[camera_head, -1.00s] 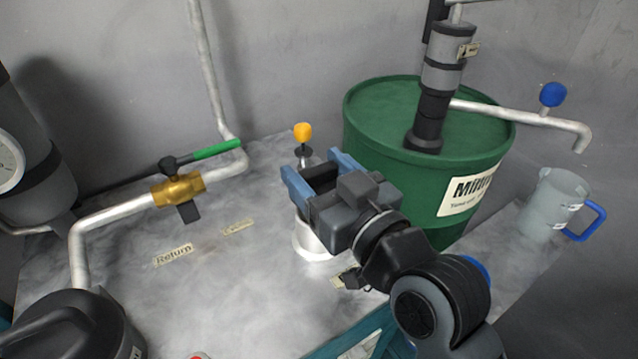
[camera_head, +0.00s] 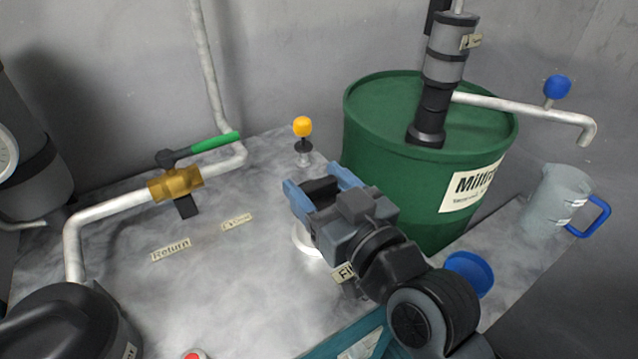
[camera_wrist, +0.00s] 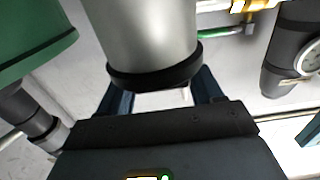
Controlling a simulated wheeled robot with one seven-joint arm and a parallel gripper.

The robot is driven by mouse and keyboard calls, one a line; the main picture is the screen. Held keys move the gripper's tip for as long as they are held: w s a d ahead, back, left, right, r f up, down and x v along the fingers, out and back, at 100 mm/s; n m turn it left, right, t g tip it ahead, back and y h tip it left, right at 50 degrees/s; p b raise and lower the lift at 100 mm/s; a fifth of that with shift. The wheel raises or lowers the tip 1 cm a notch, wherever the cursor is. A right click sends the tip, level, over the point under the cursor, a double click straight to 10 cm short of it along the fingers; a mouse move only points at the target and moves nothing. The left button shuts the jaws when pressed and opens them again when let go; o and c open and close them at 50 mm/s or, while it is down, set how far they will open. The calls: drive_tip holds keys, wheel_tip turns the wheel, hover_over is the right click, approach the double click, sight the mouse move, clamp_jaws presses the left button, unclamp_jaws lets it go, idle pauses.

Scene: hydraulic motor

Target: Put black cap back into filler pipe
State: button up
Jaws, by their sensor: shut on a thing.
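My gripper (camera_head: 320,183) is shut on the black cap (camera_head: 320,190), whose dark body shows between the two blue fingers. In the wrist view the cap shows as a black ring (camera_wrist: 155,77) between the fingers (camera_wrist: 163,92). A grey metal cylinder (camera_wrist: 145,30) adjoins the cap there; I cannot tell if it is part of the cap or the filler pipe. In the head view a white round base of the filler pipe (camera_head: 302,243) shows below and left of the gripper. The gripper hides the pipe's mouth, so the cap's seating is not visible.
The green drum (camera_head: 400,170) with its pump stands close at the right, a clear jug (camera_head: 557,195) beyond it. A yellow-topped knob (camera_head: 303,128) stands behind the gripper. A brass valve (camera_head: 175,184) with a green handle is at the left.

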drive_tip(key=o, duration=1.1)
drive_tip(key=shift+r, duration=0.2)
drive_tip(key=shift+r+p, duration=0.25)
drive_tip(key=shift+p, duration=0.15)
drive_tip(key=shift+r+p, duration=0.45)
drive_tip(key=shift+r, duration=0.05)
drive_tip(key=shift+f+b+v, duration=0.15)
drive_tip(key=shift+b+v, duration=0.45)
drive_tip(key=shift+v, duration=2.4)
drive_tip(key=shift+f+b+v, duration=0.15)
drive_tip(key=shift+b+v, duration=0.45)
drive_tip(key=shift+v, duration=2.4)
